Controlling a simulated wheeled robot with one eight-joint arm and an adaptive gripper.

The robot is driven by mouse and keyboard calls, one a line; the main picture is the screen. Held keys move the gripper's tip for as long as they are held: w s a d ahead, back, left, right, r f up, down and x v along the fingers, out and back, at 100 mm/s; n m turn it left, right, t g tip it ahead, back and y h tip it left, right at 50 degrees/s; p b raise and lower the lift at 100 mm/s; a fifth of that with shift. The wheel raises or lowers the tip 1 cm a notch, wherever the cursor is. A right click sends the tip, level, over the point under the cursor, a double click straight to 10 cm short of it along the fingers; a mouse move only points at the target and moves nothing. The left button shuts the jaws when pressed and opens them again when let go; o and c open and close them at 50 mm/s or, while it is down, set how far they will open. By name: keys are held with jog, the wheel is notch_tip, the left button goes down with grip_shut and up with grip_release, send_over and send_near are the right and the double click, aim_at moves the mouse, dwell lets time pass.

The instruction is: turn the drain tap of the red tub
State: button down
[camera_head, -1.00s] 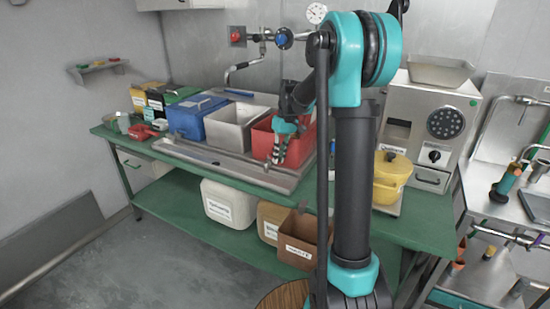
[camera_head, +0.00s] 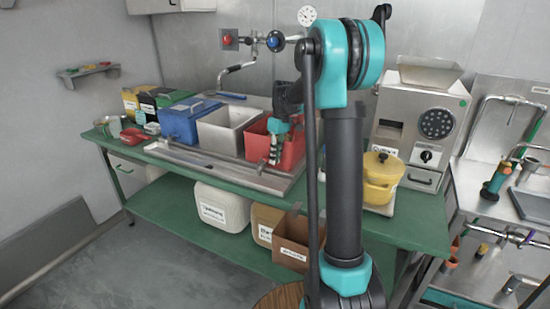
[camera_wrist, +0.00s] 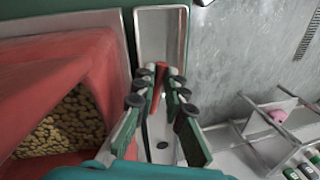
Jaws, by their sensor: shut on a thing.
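The red tub (camera_head: 256,143) stands at the right end of a row of tubs on the steel drain tray. In the wrist view, its red wall (camera_wrist: 85,75) is at the left, and many small tan pieces lie inside it. My gripper (camera_head: 273,157) points down at the tub's front side in the head view. In the wrist view, my gripper (camera_wrist: 163,92) is shut on a narrow red piece, which looks like the drain tap (camera_wrist: 157,84), outside the tub wall. The fingers hide part of it, and the head view does not show the tap clearly.
A grey tub (camera_head: 222,135) and a blue tub (camera_head: 180,124) stand left of the red one. A yellow pot (camera_head: 380,178) and a steel machine (camera_head: 418,125) are to the right. In the wrist view, a metal channel (camera_wrist: 160,35) runs beneath the fingers.

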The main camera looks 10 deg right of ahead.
jog(key=c, duration=1.6)
grip_release()
jog(key=s+a+m+t, duration=0.15)
jog(key=a+m, duration=0.55)
jog(key=m, duration=0.7)
jog(key=s+d+r, duration=0.1)
jog(key=d+r, duration=0.2)
jog(key=r, duration=1.4)
jog(key=s+d+f+n+t, duration=0.1)
jog(key=s+d+f+n, duration=0.1)
jog(key=s+f, duration=0.6)
jog(key=s+d+f+n+t+h, duration=0.1)
jog(key=s+d+f+n, duration=0.1)
jog(key=s+f, duration=0.7)
jog(key=s+d+f+n+t, duration=0.1)
jog(key=s+d+f+t, duration=0.1)
jog(key=s+f, duration=0.7)
jog(key=shift+s+d+f+n+h, duration=0.15)
jog(key=shift+d+f+n+h, duration=0.25)
jog(key=shift+d, duration=0.35)
